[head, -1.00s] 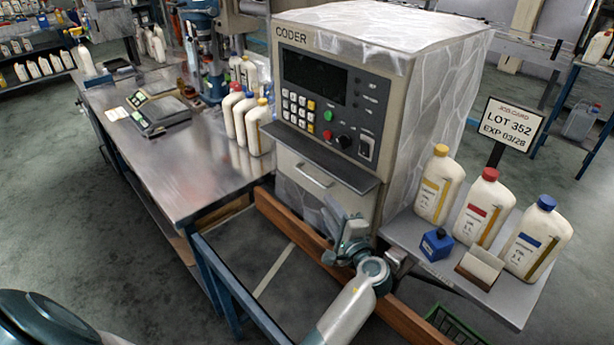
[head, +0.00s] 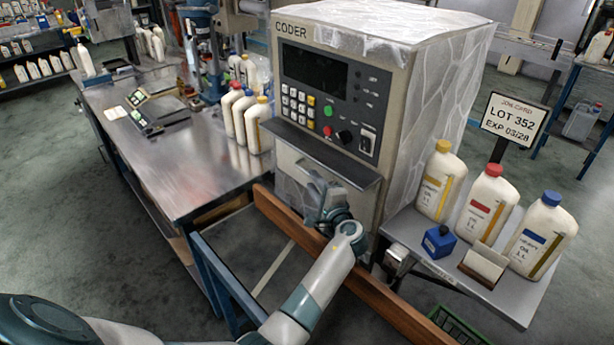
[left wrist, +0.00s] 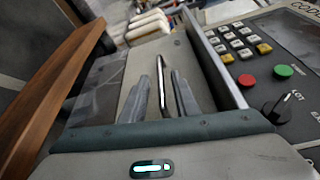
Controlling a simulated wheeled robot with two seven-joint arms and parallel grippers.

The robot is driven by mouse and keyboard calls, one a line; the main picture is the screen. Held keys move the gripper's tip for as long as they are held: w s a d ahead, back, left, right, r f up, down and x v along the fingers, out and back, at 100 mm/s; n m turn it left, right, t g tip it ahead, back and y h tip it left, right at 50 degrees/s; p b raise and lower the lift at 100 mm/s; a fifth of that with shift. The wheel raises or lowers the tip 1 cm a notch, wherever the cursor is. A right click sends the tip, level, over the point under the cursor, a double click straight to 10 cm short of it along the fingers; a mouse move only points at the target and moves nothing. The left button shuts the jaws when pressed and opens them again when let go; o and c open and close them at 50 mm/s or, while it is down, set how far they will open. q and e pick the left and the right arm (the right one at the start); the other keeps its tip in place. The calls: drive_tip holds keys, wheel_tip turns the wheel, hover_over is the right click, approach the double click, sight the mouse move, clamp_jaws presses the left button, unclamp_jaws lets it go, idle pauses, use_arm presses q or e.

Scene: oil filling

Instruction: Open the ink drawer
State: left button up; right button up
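The ink drawer (head: 288,164) is the light grey front low on the coder (head: 425,100), under its dark ledge, and looks shut. In the head view my left gripper (head: 318,195) is in front of the drawer and hides its handle. In the left wrist view the handle (left wrist: 162,82) is a thin metal bar. The two fingers of my left gripper (left wrist: 165,88) stand on either side of it, apart, with the bar between them; firm contact does not show. My right gripper is not in view.
A brown rail (head: 385,305) runs low in front of the coder. A side shelf (head: 490,290) at right holds several oil bottles, a blue ink bottle (head: 437,241) and a card holder. A steel bench (head: 180,175) stands at left. The coder's keypad (left wrist: 240,42) is close beside the gripper.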

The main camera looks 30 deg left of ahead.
use_arm(q)
drive_tip(key=shift+b+x, duration=0.9)
drive_tip(key=shift+x, duration=2.25)
clamp_jaws()
